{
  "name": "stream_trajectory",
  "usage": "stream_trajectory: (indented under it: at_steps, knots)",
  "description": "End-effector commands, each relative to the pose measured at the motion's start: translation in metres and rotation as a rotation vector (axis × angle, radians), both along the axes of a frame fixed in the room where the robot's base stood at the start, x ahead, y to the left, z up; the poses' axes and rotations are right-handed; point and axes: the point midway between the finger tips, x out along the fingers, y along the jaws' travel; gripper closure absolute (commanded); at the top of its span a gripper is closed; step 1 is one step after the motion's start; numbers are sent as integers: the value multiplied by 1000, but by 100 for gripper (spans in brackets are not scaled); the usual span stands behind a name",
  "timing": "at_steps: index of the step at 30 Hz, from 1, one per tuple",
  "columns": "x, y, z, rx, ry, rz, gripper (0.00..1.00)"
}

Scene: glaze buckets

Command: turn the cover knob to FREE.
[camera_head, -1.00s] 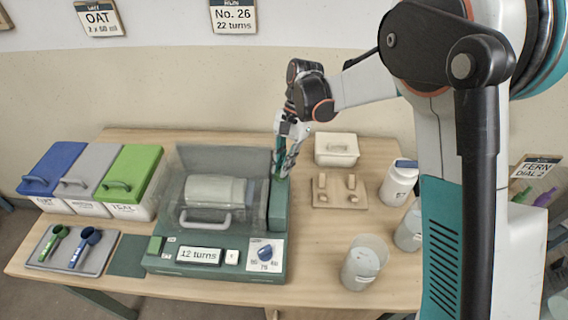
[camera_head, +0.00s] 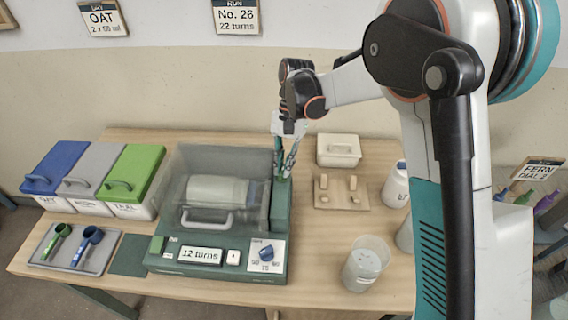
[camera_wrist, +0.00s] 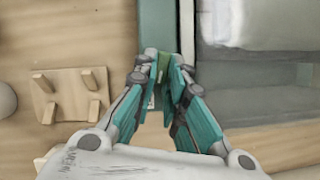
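The green machine (camera_head: 215,268) stands on the table with a see-through cover (camera_head: 224,160) over a pale drum (camera_head: 216,190). The green cover knob (camera_wrist: 164,62) is on top of the post (camera_head: 280,207) at the machine's right side. My gripper (camera_head: 282,176) reaches down to it from above. In the wrist view, the fingertips of my gripper (camera_wrist: 165,72) lie on both sides of the knob and appear closed on it. The fingers hide most of the knob, and I cannot read any FREE mark.
The machine's front has a blue dial (camera_head: 266,253) and a "12 turns" display (camera_head: 200,255). A wooden peg board (camera_head: 340,201), a lidded box (camera_head: 338,150) and a clear jar (camera_head: 364,266) are to the right. Lidded bins (camera_head: 133,170) and a scoop tray (camera_head: 62,262) are left.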

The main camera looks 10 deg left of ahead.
Motion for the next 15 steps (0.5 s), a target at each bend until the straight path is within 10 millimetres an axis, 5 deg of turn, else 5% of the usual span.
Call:
stream_trajectory:
  at_steps: [15]
  knots:
    - [0, 1, 0, 1, 0, 0, 80]
